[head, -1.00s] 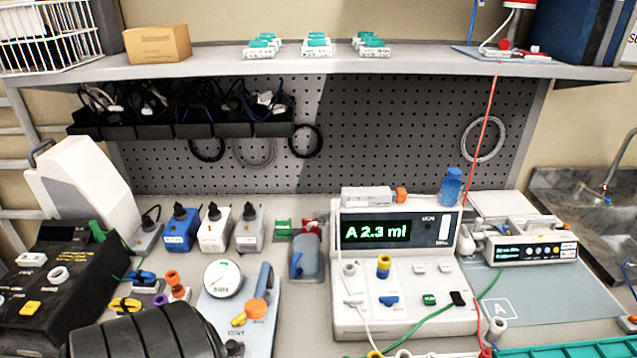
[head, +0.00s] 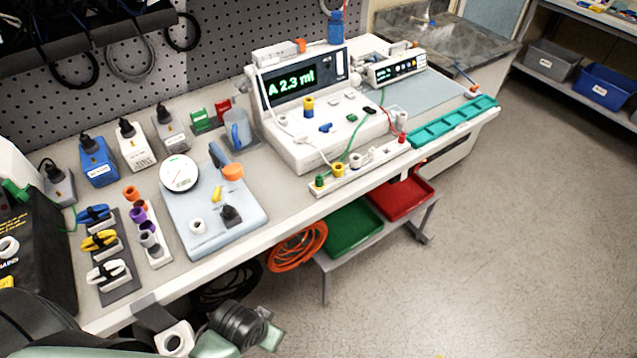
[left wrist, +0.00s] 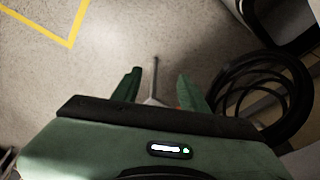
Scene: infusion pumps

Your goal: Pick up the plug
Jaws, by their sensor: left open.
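Several black plugs are in view, and I cannot tell which one the task means. Four sit upright on small power boxes, such as the plug (head: 86,143) on the blue box (head: 98,166) and the plug (head: 124,128) on the white box (head: 133,150). A black plug-like piece (head: 231,214) sits on the pale blue board (head: 205,240). My left gripper (left wrist: 158,82) is open over the floor in the left wrist view, its green fingers apart. In the head view it is low, in front of the bench edge, apart from the plugs. My right gripper is out of view.
The infusion pump (head: 320,120) stands at the back of the bench. Cable holders (head: 122,285) and a connector strip (head: 150,235) are near the front left. Below are a green tray (head: 352,232), a red tray (head: 405,192) and cable coils (head: 297,246). Floor is open at right.

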